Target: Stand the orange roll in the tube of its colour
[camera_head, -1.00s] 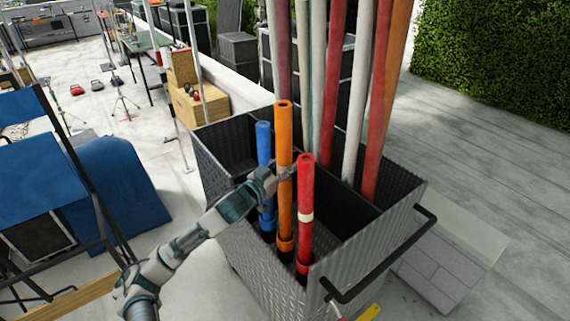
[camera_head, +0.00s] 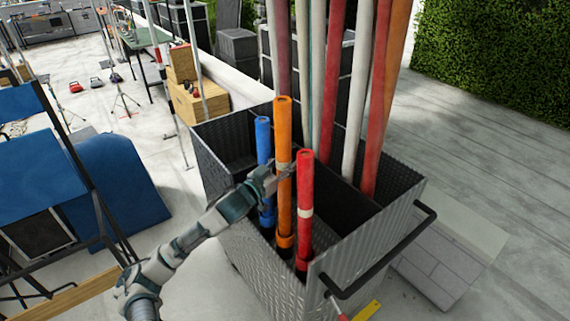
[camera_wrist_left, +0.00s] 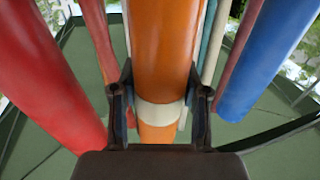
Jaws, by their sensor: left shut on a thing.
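The orange roll (camera_head: 284,130) stands upright in the black bin, with a pale band around its middle. My left gripper (camera_head: 284,170) is shut on it; in the left wrist view its two fingers (camera_wrist_left: 158,105) sit on both sides of the orange roll (camera_wrist_left: 163,50), by the pale band. The roll's lower end meets the orange collar of a tube (camera_head: 286,241), in line with it; how deep it sits inside I cannot tell. A blue roll (camera_head: 263,140) stands to the left and a red roll (camera_head: 305,180) to the right. My right gripper is not in view.
The black ribbed bin (camera_head: 270,275) has a dark handle (camera_head: 385,258) at its right side. Several tall poles (camera_head: 357,90) rise from its back compartment. A blue padded piece (camera_head: 115,180) stands on the floor at left. A wooden box (camera_head: 200,100) is behind.

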